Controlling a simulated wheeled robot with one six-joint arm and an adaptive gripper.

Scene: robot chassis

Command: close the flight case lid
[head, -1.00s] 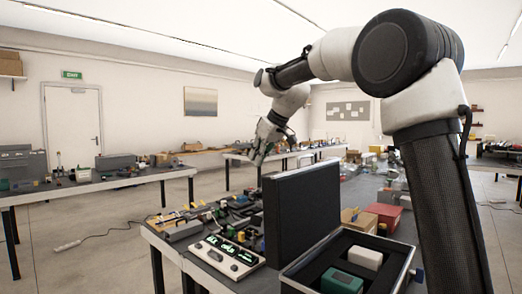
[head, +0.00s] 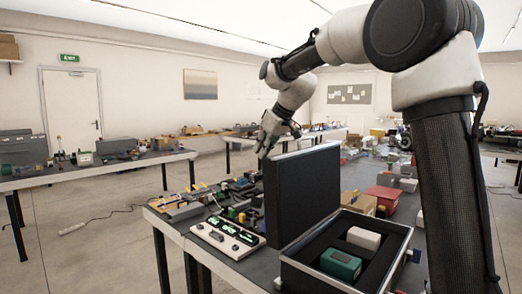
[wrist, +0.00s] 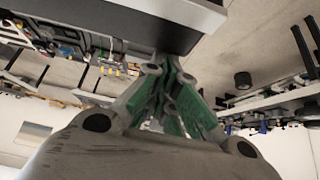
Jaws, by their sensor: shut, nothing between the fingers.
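The flight case (head: 298,275) stands open at the near end of the workbench, black inside with a metal rim. Its lid (head: 304,190) stands upright on the case's left side in the head view. A green box (head: 341,264) and a white box (head: 363,238) sit in the case. My gripper (head: 264,154) is shut and empty, beside the lid's upper left edge in the head view. In the wrist view the shut fingers (wrist: 168,62) reach up to a dark slab with a pale edge, likely the lid (wrist: 150,18). I cannot tell whether they touch it.
A white panel with green displays (head: 228,237) lies left of the case. A red box (head: 384,198) and a cardboard box (head: 358,201) stand behind it. Several small tools crowd the bench left of the lid.

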